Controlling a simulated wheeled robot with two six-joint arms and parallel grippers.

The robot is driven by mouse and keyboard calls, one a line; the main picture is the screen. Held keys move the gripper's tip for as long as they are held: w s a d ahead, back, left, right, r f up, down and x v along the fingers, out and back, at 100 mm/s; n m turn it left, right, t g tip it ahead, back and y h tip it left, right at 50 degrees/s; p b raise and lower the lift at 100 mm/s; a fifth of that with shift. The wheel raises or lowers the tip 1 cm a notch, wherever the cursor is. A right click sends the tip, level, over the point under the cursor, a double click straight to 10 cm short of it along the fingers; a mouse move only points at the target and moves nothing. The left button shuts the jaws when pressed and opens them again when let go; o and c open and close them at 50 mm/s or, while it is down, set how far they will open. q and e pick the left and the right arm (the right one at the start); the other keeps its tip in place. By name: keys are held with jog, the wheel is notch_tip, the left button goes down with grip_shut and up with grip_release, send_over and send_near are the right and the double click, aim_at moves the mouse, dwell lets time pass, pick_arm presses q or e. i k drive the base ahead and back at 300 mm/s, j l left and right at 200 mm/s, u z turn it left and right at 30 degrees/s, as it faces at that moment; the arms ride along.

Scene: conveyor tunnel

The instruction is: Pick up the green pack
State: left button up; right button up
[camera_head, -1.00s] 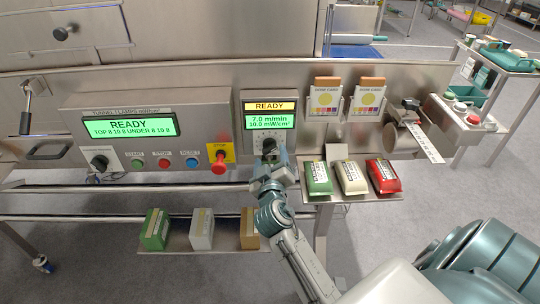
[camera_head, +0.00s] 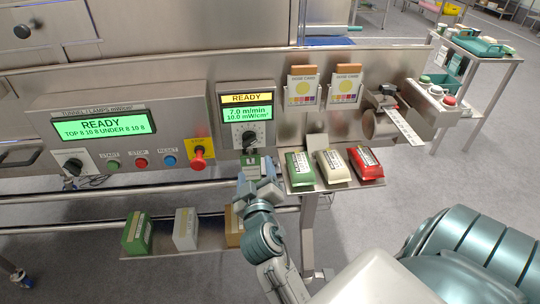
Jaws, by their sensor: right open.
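A green pack (camera_head: 300,170) with a white label lies at the left end of a small steel shelf (camera_head: 330,186), beside a cream pack (camera_head: 332,167) and a red pack (camera_head: 365,162). My right gripper (camera_head: 256,166) is open, just left of the green pack and below the black dial on the panel. It appears apart from the pack. Its fingertips are small and partly unclear against the panel. My left gripper is out of view.
A lower shelf holds a green box (camera_head: 137,233), a white box (camera_head: 186,229) and a brown box partly behind my arm. A red stop knob (camera_head: 199,158) and a black dial (camera_head: 250,138) stick out nearby. A ruler-like strip (camera_head: 403,127) projects at right.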

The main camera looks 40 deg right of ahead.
aim_at(300, 167)
jog(key=z, duration=1.45)
